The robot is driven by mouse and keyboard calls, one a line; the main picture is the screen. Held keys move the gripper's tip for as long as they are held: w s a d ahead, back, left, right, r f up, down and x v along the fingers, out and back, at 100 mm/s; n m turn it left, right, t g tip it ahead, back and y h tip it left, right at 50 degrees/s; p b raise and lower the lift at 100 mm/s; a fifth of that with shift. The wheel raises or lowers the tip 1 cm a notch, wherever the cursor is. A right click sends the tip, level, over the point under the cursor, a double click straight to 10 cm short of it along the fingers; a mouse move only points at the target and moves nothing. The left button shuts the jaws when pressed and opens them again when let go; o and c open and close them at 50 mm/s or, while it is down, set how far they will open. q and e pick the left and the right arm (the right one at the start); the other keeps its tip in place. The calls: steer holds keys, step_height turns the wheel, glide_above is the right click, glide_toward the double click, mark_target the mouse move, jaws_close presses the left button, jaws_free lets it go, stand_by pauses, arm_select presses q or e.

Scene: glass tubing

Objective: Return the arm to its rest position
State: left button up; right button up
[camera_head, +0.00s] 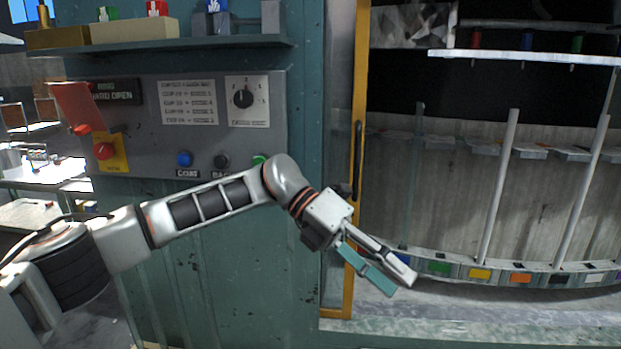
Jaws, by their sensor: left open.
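My left arm comes in from the left and reaches across the front of the teal cabinet. My left gripper (401,284) is at its end, pointing down and to the right, in front of the right-hand bay's lower left corner. Its two fingers are apart and nothing shows between them. My right gripper is not in view.
A grey control panel (145,140) with a dial (244,98) and buttons is behind the arm. A yellow door frame (357,70) with a dark handle (357,160) borders the bay. Glass tubes (500,185) stand there above a row of coloured labels (480,274).

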arm_select(q)
steer(key=s+d+f+n+t+h, duration=0.25)
steer(key=d+n+h, duration=0.35)
steer(key=h, duration=0.4)
steer(key=w+a+f+n+t+y, duration=0.3)
steer(key=a+f+n+t+y, duration=0.2)
steer(key=a+f+n+t, duration=0.8)
steer(key=w+a+f+n+t+y, duration=0.3)
steer(key=a+f+n+t, duration=0.5)
steer(key=n, duration=0.8)
steer(key=s+a+f+n+g+y, duration=0.3)
steer(key=s+a+f+n+y, duration=0.1)
steer(key=s+a+f, duration=0.5)
steer(key=s+a+f+n+g+y, duration=0.3)
steer(key=s+a+f+y, duration=0.2)
steer(key=s+a+f, duration=0.4)
step_height(320, 180, down, 5)
steer(key=shift+s+n+y, duration=0.3)
steer(key=shift+s+n, duration=0.1)
steer(key=shift+s, duration=0.35)
